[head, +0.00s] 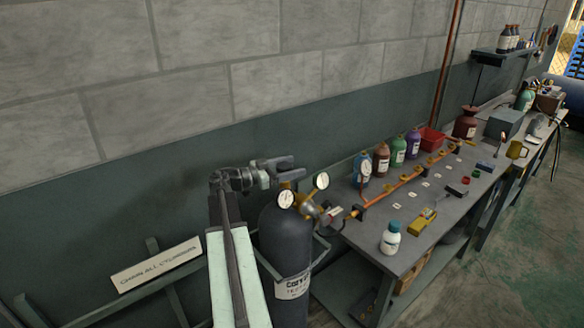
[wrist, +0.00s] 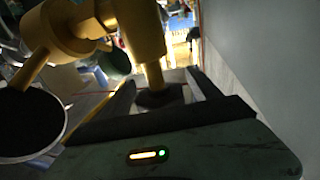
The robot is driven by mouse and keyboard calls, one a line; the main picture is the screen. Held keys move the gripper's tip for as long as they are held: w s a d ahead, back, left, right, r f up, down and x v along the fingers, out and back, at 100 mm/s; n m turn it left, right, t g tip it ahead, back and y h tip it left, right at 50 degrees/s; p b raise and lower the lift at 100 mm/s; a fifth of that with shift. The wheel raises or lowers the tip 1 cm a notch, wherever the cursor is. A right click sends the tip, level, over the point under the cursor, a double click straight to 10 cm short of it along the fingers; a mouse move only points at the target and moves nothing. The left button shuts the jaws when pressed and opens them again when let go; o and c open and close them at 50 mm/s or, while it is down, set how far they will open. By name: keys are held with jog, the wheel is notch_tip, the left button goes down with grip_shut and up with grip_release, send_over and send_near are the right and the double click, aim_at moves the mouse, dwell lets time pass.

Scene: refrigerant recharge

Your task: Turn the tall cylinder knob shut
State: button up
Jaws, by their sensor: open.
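The tall dark cylinder (head: 285,240) stands left of the bench, with a white label and a brass valve and gauges at its top. My gripper (head: 298,168) is over the cylinder's top, pointing right along the wall. In the wrist view the brass valve stem (wrist: 152,72) meets a dark round knob (wrist: 160,97). The knob lies between the open fingers of my gripper (wrist: 158,92), one finger on each side. I cannot tell whether either finger touches it. In the head view the knob is hard to make out behind the fingers.
Two round gauges (head: 286,199) (head: 321,181) sit close below and right of my gripper. One dark gauge back (wrist: 28,122) shows at the wrist view's left. The wall (head: 150,190) is close behind. The bench (head: 405,245) holds bottles and a copper pipe (head: 400,183).

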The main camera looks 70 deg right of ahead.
jog(key=shift+s+d, duration=0.1)
jog(key=shift+s, duration=0.05)
jog(key=c, duration=1.4)
jog(key=m+g+y, duration=0.3)
jog(key=y, duration=0.1)
jog(key=shift+s+a+m+g+y, duration=0.35)
jog(key=shift+m+y, duration=0.25)
jog(key=shift+y, duration=0.2)
jog(key=shift+w, duration=0.1)
